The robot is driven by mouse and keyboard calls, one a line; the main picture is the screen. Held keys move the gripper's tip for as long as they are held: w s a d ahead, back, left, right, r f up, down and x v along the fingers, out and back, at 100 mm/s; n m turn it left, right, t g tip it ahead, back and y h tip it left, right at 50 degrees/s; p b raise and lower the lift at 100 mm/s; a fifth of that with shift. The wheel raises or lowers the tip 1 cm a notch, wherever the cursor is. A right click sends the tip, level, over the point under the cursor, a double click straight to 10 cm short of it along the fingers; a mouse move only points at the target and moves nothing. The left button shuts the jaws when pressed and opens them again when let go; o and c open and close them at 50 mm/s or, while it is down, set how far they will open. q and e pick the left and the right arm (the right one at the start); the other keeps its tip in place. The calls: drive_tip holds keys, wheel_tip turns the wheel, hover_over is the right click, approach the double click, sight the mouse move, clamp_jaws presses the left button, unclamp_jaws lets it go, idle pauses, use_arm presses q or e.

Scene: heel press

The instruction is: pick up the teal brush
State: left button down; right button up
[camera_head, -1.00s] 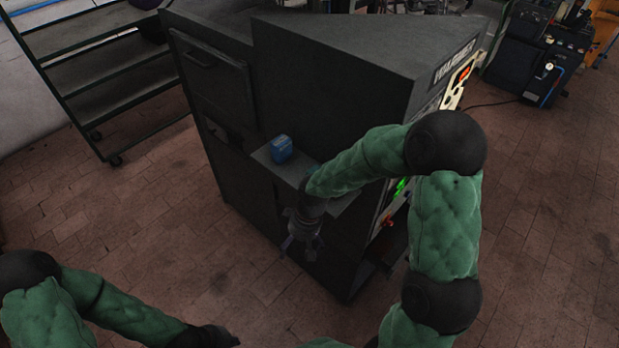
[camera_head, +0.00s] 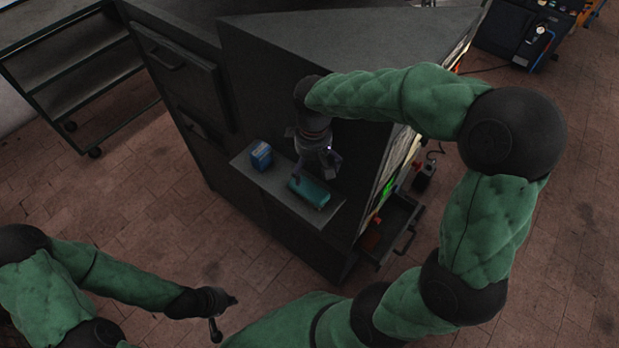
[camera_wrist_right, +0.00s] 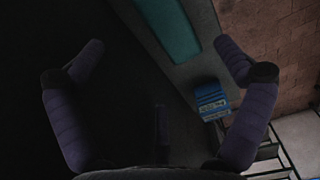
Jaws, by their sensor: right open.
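The teal brush (camera_head: 309,192) lies on a narrow grey shelf (camera_head: 262,184) on the side of the dark machine. In the right wrist view the teal brush (camera_wrist_right: 168,30) shows at the top, between and beyond the fingers, cut off by the frame edge. My right gripper (camera_head: 317,172) is open and hangs just above the brush, pointing down; in the right wrist view its fingers (camera_wrist_right: 160,55) are spread with nothing between them. I cannot tell if a finger touches the brush. My left gripper (camera_head: 222,312) is low at the front left, away from the shelf, its fingers too small to judge.
A blue box (camera_head: 261,156) stands on the shelf left of the brush; it also shows in the right wrist view (camera_wrist_right: 211,100). The machine's dark body (camera_head: 330,60) rises behind the shelf. An open drawer (camera_head: 391,226) juts out at right. The brick floor in front is clear.

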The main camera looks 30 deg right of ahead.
sight(311, 185)
drive_tip(key=f, duration=0.4)
drive_tip(key=shift+s+a+b, duration=0.25)
drive_tip(key=shift+s+b, duration=0.1)
drive_tip(key=shift+w+d+f, duration=0.15)
drive_tip(key=shift+f, duration=0.35)
wheel_tip(311, 185, down, 5)
drive_tip(key=shift+w+b, duration=0.1)
drive_tip(key=shift+b, duration=0.4)
drive_tip(key=c, duration=1.3)
